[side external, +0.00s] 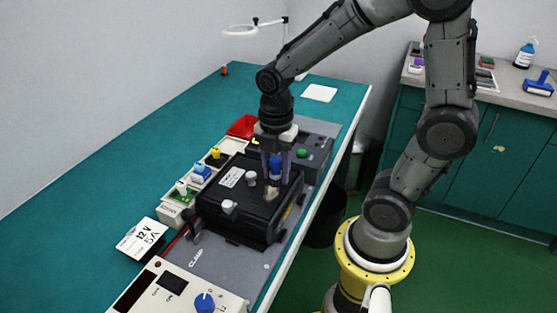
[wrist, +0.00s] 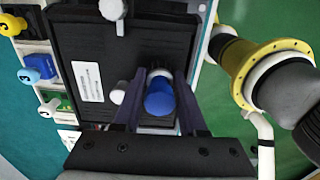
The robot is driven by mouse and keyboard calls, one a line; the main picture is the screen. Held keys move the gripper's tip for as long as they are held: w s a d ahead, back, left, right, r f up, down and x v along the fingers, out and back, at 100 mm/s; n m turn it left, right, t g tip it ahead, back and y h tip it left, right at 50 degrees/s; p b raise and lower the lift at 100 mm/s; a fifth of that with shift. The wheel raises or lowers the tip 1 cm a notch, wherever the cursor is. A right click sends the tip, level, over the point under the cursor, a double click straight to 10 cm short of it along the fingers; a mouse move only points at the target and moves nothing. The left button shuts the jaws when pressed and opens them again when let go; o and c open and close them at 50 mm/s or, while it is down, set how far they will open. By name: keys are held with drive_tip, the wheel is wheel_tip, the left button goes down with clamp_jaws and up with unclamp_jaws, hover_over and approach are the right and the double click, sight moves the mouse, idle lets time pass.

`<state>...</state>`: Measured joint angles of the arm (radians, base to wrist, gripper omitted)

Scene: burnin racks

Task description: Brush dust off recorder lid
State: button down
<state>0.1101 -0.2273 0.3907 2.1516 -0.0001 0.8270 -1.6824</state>
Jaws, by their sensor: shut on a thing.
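The recorder is a black box with a flat dark lid (side external: 262,208) and a white label; the lid also fills much of the wrist view (wrist: 75,40). My gripper (side external: 276,178) is over the lid's far right part, pointing down. It is shut on a brush with a blue handle (side external: 276,163), seen end-on between the fingers in the wrist view (wrist: 159,98). The brush's pale lower end (side external: 271,192) is at the lid; whether it touches is unclear. Pale knobs (side external: 229,207) stand on the recorder. I cannot make out dust on the lid.
A red tray (side external: 243,127) is behind. A power supply with a blue dial (side external: 205,302) is in front, beside a "12 V 5A" card (side external: 141,239). The bench's left side is clear.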

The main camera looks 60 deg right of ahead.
sight(264, 201)
drive_tip(key=shift+a, duration=3.2)
drive_tip(key=shift+d, duration=3.9)
drive_tip(key=shift+a+r, duration=0.1)
drive_tip(key=shift+r, duration=3.95)
drive_tip(key=shift+f, duration=0.1)
